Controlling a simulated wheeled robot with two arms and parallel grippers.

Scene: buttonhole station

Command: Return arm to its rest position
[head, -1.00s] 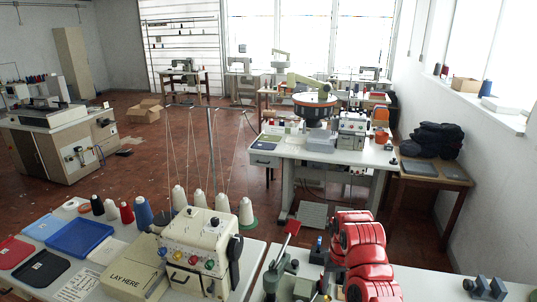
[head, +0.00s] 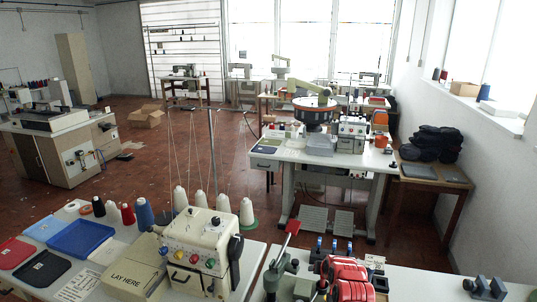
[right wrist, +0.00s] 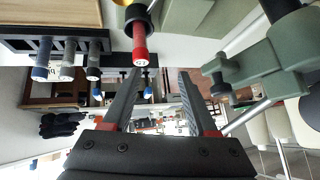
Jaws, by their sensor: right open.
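My right arm (head: 345,278) shows as red links at the bottom of the head view, over the front bench to the right of the cream machine. Its gripper cannot be made out there. In the right wrist view my right gripper (right wrist: 160,76) has its two black fingers apart, with nothing held between them. A red handle (right wrist: 139,45) with a black collar is in front of and above the fingers, and a grey-green machine part (right wrist: 265,68) is to their right. My left gripper is not in view.
The cream control box (head: 200,245) stands left of my arm. A green machine with a red lever (head: 292,227) is close beside the arm, and blue-topped posts (head: 334,245) stand behind it.

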